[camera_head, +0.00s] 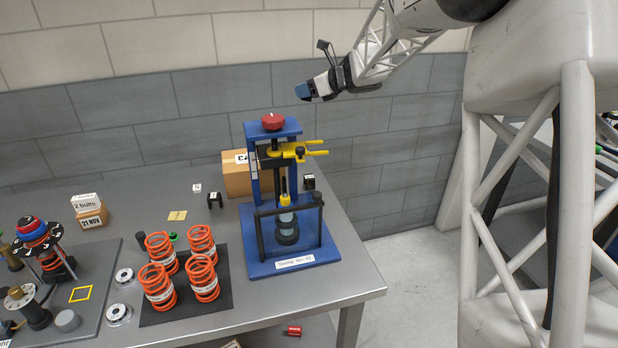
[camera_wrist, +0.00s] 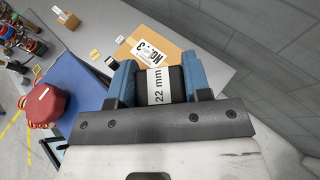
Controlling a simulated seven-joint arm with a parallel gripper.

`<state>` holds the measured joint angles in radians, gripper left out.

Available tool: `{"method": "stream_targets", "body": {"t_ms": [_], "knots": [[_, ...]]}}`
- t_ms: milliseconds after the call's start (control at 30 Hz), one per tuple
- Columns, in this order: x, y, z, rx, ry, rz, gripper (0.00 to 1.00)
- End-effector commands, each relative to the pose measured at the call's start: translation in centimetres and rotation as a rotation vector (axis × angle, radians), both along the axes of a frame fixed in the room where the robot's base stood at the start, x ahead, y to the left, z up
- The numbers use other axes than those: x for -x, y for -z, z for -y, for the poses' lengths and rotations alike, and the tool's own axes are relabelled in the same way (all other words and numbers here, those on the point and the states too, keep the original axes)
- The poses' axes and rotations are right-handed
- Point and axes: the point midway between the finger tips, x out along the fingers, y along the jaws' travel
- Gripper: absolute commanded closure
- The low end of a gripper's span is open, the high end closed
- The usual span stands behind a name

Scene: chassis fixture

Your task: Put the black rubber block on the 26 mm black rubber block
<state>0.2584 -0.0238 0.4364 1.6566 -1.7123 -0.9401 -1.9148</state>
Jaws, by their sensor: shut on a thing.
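My gripper (camera_head: 304,91) is raised high above the back of the bench, above and to the right of the blue press. It is shut on a black rubber block (camera_wrist: 173,84) whose white label reads "22 mm" in the wrist view. The blue fingers (camera_wrist: 157,72) grip it from both sides. Another black piece (camera_head: 214,201) stands left of the cardboard box.
The blue press (camera_head: 273,258) with its red knob (camera_head: 273,121) and yellow fork (camera_head: 301,151) stands near the bench's right edge. A cardboard box (camera_head: 237,178) is behind it. Orange springs (camera_head: 158,288) stand on a black mat at the front. The air around my gripper is clear.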

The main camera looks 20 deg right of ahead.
Motion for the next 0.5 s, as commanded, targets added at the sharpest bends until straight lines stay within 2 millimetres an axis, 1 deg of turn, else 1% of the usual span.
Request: {"method": "stream_targets", "body": {"t_ms": [33,233,400,500], "knots": [[0.0,1.4,0.0,-0.001,0.001,-0.005,0.79],[0.0,5.9,0.0,-0.001,0.001,-0.006,0.79],[0.0,8.3,0.0,-0.001,0.001,-0.002,0.79],[-0.1,8.9,-0.1,0.0,0.002,-0.002,0.79]]}}
